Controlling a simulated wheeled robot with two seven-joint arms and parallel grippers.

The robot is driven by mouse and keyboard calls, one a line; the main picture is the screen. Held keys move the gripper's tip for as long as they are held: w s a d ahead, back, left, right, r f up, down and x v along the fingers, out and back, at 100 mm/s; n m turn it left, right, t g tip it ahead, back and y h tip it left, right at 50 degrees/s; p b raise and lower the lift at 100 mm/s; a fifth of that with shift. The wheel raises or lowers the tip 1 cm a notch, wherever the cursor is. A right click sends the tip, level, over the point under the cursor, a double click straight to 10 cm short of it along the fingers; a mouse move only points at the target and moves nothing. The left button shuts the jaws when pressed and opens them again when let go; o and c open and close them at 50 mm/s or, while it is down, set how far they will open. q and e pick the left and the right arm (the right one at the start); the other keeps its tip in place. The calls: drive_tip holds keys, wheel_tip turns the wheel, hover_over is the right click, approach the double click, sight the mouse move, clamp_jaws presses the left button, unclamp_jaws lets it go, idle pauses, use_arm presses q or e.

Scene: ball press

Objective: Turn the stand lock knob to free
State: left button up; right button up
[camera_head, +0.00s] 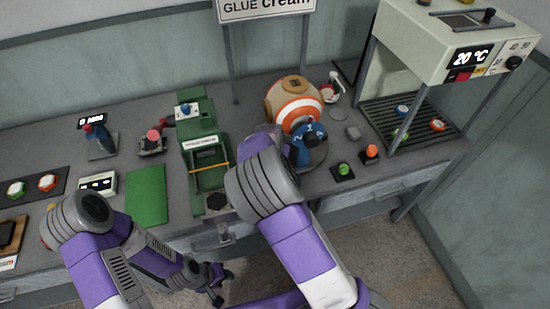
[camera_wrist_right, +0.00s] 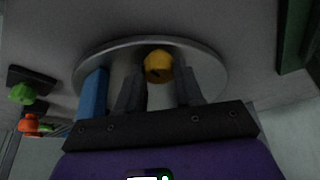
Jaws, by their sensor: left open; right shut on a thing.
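The stand has a round grey base (camera_head: 318,158) and a blue part with white numbers (camera_head: 309,137) on the table, below an orange and white ball (camera_head: 293,101). In the right wrist view, the yellow knob (camera_wrist_right: 158,65) sits at the grey disc (camera_wrist_right: 205,62) between the fingers of my right gripper (camera_wrist_right: 158,88), which is shut on it. A blue upright (camera_wrist_right: 94,94) stands left of the fingers. In the head view my right arm hides the knob and fingers. My left gripper (camera_head: 217,284) is open and empty, low in front of the table.
A green press (camera_head: 208,165) stands left of my right arm. A green button (camera_head: 344,169) and an orange button (camera_head: 371,152) are close right of the stand. A heater cabinet (camera_head: 440,45) stands over a rack at the right. A green mat (camera_head: 147,194) lies at the left.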

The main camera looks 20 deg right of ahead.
drive_tip(key=shift+n, duration=0.6)
drive_tip(key=o, duration=1)
drive_tip(key=p+v, duration=0.2)
drive_tip(key=v, duration=0.5)
drive_tip(key=shift+s+d+r, duration=0.15)
drive_tip(key=shift+r, duration=0.1)
